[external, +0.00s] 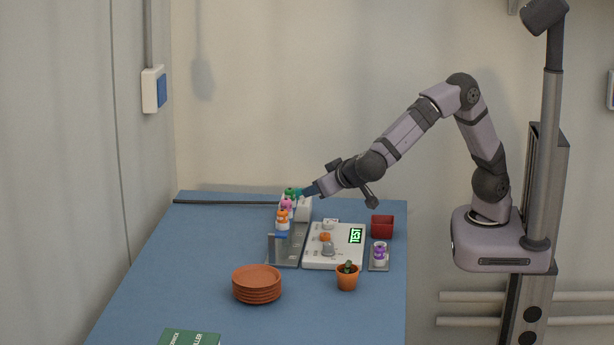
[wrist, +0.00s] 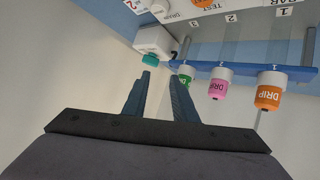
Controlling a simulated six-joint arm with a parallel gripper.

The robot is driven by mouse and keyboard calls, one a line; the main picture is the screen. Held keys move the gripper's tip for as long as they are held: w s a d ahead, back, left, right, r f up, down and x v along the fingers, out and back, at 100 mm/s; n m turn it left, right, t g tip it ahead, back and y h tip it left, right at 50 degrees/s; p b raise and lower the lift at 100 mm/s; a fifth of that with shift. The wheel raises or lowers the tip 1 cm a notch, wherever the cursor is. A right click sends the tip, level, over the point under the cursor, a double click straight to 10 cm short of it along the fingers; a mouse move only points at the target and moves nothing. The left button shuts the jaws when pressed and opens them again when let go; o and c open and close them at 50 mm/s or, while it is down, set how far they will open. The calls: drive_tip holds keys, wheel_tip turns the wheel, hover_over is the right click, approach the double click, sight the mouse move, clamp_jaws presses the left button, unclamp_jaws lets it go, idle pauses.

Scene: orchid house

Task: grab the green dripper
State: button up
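The green dripper (wrist: 187,78) has a white collar and a green body with white lettering. It is at the far end of a row, beside the pink dripper (wrist: 217,89) and orange dripper (wrist: 268,95). In the external view the green dripper (external: 291,191) is at the back of the row. My gripper (wrist: 160,75) is open, with nothing between its two blue fingers. The right finger in the wrist view partly covers the green dripper, which lies just outside that finger. In the external view my gripper (external: 310,189) is just right of the green dripper.
A white unit with a teal tip (wrist: 150,60) is close ahead of the fingers. A white panel (external: 340,258) with a TEST display, a red box (external: 383,227), a purple dripper (external: 379,253), a potted plant (external: 347,278) and stacked saucers (external: 257,285) are nearby.

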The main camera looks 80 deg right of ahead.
sight(293, 191)
drive_tip(key=w+a+r+m+t+b, duration=0.1)
drive_tip(key=w+a+t, duration=0.1)
drive_tip(key=a, duration=0.2)
drive_tip(key=shift+p+x, duration=1.25)
drive_tip(key=shift+x, duration=2.5)
drive_tip(key=shift+r, duration=0.2)
clamp_jaws()
